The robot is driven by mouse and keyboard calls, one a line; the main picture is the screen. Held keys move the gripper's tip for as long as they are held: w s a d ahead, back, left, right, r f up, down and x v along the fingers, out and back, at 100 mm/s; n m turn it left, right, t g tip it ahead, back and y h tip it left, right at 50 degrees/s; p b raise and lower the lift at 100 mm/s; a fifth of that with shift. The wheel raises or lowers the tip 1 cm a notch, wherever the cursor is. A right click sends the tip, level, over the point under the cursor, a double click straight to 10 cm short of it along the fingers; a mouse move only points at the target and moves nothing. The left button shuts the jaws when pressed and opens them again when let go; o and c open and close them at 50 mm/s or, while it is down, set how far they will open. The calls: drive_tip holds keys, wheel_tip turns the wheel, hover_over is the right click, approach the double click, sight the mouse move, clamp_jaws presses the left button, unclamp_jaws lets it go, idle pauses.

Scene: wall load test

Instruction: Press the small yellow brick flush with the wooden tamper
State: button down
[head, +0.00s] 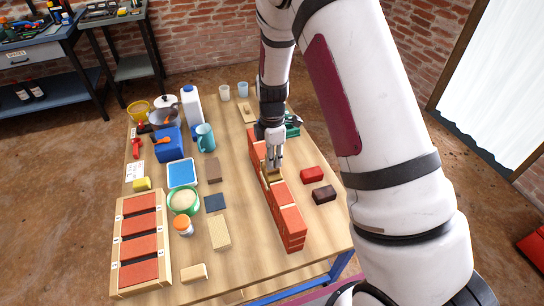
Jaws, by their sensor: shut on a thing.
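The red brick wall (288,219) runs along the right half of the wooden table. My gripper (273,163) points down over the middle of the wall, shut on a small tan thing (270,175) at its fingertips. It looks like the wooden tamper, but it is small and partly hidden by the fingers. It is at the wall's top; I cannot tell whether it touches. I cannot make out the small yellow brick apart from it in the wall. A separate yellow block (142,184) lies at the table's left side.
A red brick (312,174) and a dark brick (324,195) lie right of the wall. A wooden crate of red bricks (117,250) stands at the front left. A green bowl (183,201), blue tray (182,174), jug (205,139) and white bottle (192,107) crowd the left.

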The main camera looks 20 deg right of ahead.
drive_tip(key=shift+r+p, duration=1.45)
drive_tip(key=shift+r, duration=2.1)
